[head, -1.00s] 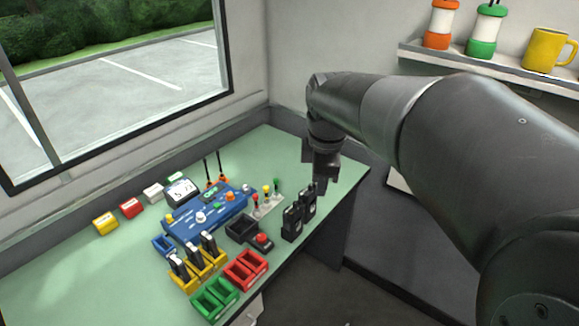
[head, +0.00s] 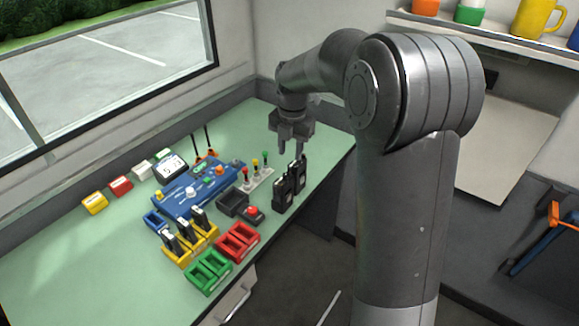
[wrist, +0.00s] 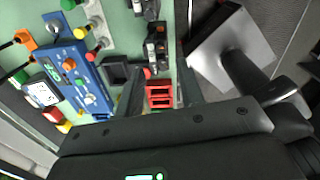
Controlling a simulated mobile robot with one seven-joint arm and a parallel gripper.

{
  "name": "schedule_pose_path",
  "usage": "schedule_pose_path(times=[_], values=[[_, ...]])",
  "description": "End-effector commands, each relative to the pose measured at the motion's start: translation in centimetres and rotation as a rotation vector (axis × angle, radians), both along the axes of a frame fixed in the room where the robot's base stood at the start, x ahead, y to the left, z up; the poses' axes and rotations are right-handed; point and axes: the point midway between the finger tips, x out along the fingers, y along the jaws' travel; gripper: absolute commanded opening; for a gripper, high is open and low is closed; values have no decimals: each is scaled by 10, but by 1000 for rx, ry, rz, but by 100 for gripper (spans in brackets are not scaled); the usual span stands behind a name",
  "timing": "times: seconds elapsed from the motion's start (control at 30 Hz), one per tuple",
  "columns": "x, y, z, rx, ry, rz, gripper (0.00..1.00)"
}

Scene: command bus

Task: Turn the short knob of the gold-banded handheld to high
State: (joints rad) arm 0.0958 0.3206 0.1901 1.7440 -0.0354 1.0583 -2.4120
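Two black handhelds stand upright near the right edge of the green table: a nearer one (head: 283,194) and a farther one (head: 298,174). They also show in the wrist view, one nearer (wrist: 155,47) and one at the top edge (wrist: 150,10). I cannot make out a gold band or the short knob's setting on either. My gripper (head: 289,146) points down above and just behind the handhelds, apart from them. Its two fingers are spread with nothing between them, as the wrist view shows (wrist: 160,72).
Several more handhelds stand in the yellow holders (head: 190,246). A blue console (head: 200,192), a lever strip (head: 257,179), a black tray with a red button (head: 252,212), red bins (head: 238,243) and green bins (head: 208,272) crowd the table.

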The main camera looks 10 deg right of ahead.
Motion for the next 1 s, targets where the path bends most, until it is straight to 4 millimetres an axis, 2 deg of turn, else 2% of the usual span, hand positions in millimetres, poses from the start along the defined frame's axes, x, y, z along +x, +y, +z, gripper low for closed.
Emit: schedule_pose_path(times=[0.03, 0.2, 0.4, 0.77, 1.0], values=[[-1, 1, -11, 0, 5, 1, 35], [0, 2, -41, 0, 3, 0, 35], [1, 2, -63, 0, 1, -1, 35], [1, 2, -67, -1, -1, -1, 35], [1, 2, -67, -1, -1, -1, 15]])
